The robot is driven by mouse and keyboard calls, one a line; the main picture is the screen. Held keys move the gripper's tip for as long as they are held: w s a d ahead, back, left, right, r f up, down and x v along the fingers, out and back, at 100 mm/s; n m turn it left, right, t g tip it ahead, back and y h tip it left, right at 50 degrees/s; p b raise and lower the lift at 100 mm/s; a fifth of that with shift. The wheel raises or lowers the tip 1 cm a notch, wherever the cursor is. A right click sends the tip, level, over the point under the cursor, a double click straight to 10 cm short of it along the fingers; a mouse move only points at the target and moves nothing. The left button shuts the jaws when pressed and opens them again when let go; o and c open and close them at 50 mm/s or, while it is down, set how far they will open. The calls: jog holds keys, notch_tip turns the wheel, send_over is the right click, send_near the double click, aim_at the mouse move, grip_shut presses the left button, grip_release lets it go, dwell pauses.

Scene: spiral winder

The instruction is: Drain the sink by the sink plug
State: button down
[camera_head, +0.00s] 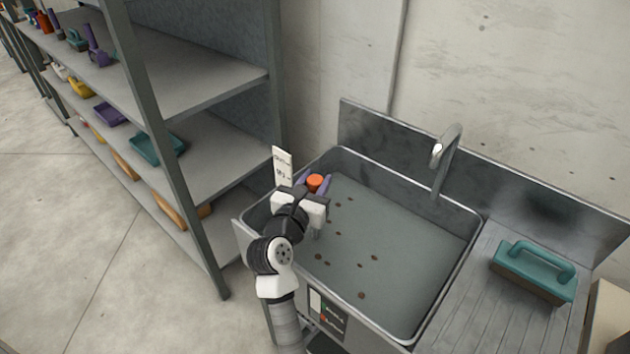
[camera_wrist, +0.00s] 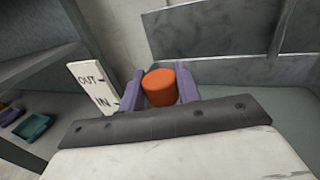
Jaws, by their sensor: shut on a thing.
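The metal sink (camera_head: 437,318) holds greyish water (camera_head: 400,235) with several brown bits floating on it. The sink plug's orange knob (camera_head: 316,182) is at the left back corner of the basin, between the purple fingers of my gripper (camera_head: 314,184). In the wrist view the orange knob (camera_wrist: 160,87) sits between the two fingers (camera_wrist: 160,90), which are shut on it. A white sign (camera_wrist: 93,87) marked OUT and IN stands just left of the knob; it also shows in the head view (camera_head: 282,166). The lower part of the plug is hidden.
A faucet (camera_head: 446,160) rises behind the basin. A teal-handled brush (camera_head: 535,270) lies on the ribbed drainboard (camera_head: 470,300) at right. A metal shelf rack (camera_head: 215,160) with several tools stands close on the left. A wall backs the sink.

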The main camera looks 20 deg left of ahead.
jog(key=shift+r, duration=0.25)
jog(key=c, duration=1)
grip_release()
jog(key=shift+s, duration=0.1)
jog(key=s+b, duration=0.3)
jog(key=s, duration=1)
jog(key=shift+s+a, duration=0.25)
jog(key=shift+s, duration=0.05)
